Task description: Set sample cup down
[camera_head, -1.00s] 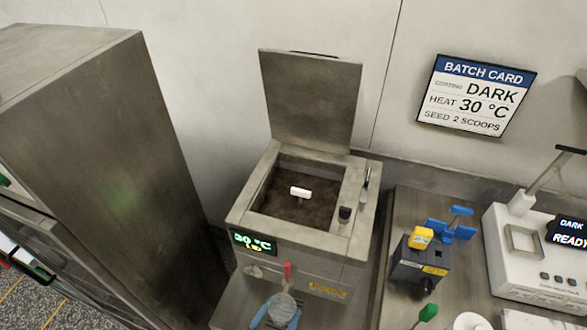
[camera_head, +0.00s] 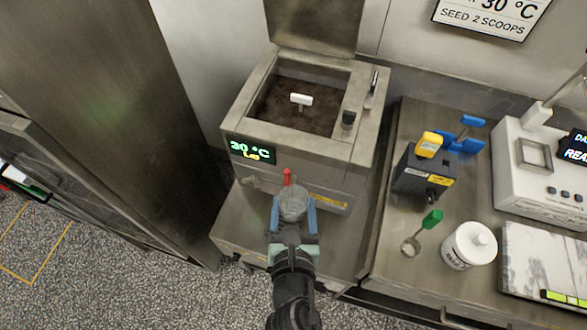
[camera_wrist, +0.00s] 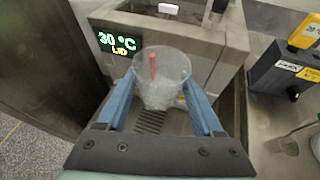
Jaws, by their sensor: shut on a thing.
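The sample cup (camera_wrist: 162,82) is a clear, frosted cup, upright in the wrist view. My gripper (camera_wrist: 160,100) has its blue fingers closed on either side of it. In the head view the cup (camera_head: 293,203) sits between the fingertips of my gripper (camera_head: 294,215), in front of the melting tank (camera_head: 300,150). A red tap handle (camera_head: 287,177) stands just behind the cup and shows through it in the wrist view. A slotted drip grate (camera_wrist: 150,121) lies below the cup. I cannot tell whether the cup touches it.
The tank lid is raised, and its display (camera_head: 252,151) reads 30 °C and LID. On the right bench (camera_head: 400,285) are a dark blue device (camera_head: 425,175), a green-handled scoop (camera_head: 422,232), a white jar (camera_head: 468,245) and a white instrument (camera_head: 540,170). A tall steel cabinet stands left.

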